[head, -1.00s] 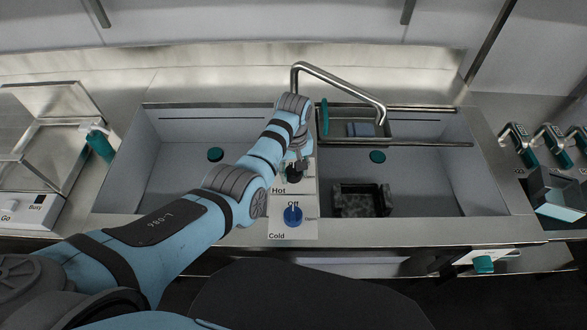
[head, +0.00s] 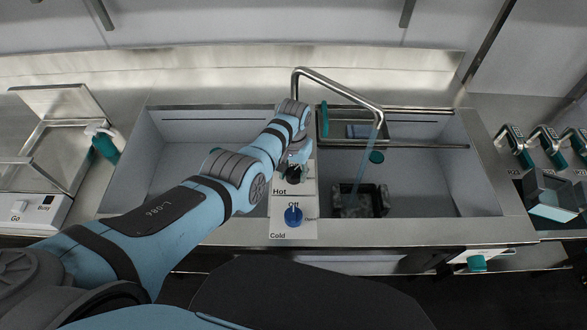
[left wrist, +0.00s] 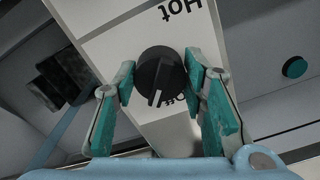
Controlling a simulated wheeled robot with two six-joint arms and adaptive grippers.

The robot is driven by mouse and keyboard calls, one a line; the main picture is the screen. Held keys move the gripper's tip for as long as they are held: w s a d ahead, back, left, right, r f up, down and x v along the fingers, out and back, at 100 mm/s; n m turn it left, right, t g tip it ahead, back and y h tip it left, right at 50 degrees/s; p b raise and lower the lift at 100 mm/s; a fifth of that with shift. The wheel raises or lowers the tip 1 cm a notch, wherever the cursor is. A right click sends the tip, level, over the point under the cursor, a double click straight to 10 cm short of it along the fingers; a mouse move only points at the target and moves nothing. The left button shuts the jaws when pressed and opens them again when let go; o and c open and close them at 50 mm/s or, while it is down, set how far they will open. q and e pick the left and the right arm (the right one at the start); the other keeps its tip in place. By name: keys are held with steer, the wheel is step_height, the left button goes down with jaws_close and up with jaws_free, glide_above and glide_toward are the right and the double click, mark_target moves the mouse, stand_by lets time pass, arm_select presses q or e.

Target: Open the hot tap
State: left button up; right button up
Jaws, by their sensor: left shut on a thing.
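My left gripper (head: 296,165) is over the hot tap panel on the divider between the two sinks, mostly hidden by my own arm in the head view. In the left wrist view, its teal fingers (left wrist: 160,82) are on both sides of the black hot knob (left wrist: 158,74) and shut on it. The knob's white mark points away from the "Hot" label, beside the "Off" label. A stream of water (head: 367,160) falls from the spout (head: 340,82) into the right sink. My right gripper is not in view.
The blue cold knob (head: 293,216) sits just in front of the hot panel, at "Off". A dark, open box (head: 372,203) stands in the right sink under the stream. A spray bottle (head: 105,145) stands left of the sinks.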

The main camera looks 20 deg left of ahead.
mark_target(294, 171)
arm_select(q)
steer(key=m, duration=0.5)
steer(key=shift+w+p, duration=0.1)
steer(key=shift+p, duration=0.2)
steer(key=shift+m, duration=2.5)
steer(key=o, duration=1.2)
steer(key=shift+c, duration=0.2)
step_height(294, 171, up, 12)
